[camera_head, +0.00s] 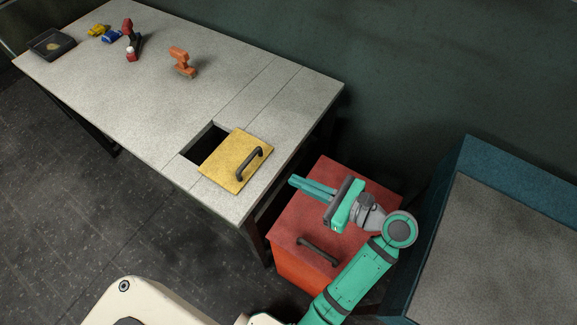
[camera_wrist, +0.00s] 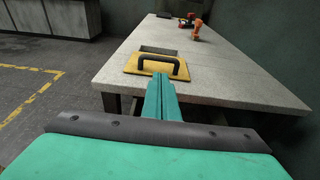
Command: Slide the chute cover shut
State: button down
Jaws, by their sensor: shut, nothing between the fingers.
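The chute cover (camera_head: 234,161) is a flat yellow plate with a dark arched handle (camera_head: 249,164), lying on the table top near its right end. It stands partly open: the dark chute opening (camera_head: 204,144) shows along its left side. In the wrist view the cover (camera_wrist: 133,66) and its handle (camera_wrist: 159,62) are ahead of the fingers, with a strip of the opening (camera_wrist: 158,50) behind. My gripper (camera_head: 293,182) is shut and empty, to the right of the cover and apart from it, above the red cabinet. Its closed fingers also show in the wrist view (camera_wrist: 161,80).
The grey table (camera_head: 150,90) holds an orange drill (camera_head: 181,62), a red tool (camera_head: 129,32), yellow and blue items and a black tray (camera_head: 51,44) farther away. The red cabinet (camera_head: 335,225) stands beside the table's end. A teal-sided bench (camera_head: 440,215) is at the right.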

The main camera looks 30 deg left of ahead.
aim_at(251, 160)
jog(key=x, duration=1.3)
jog(key=shift+s+f, duration=0.1)
jog(key=shift+a, duration=0.1)
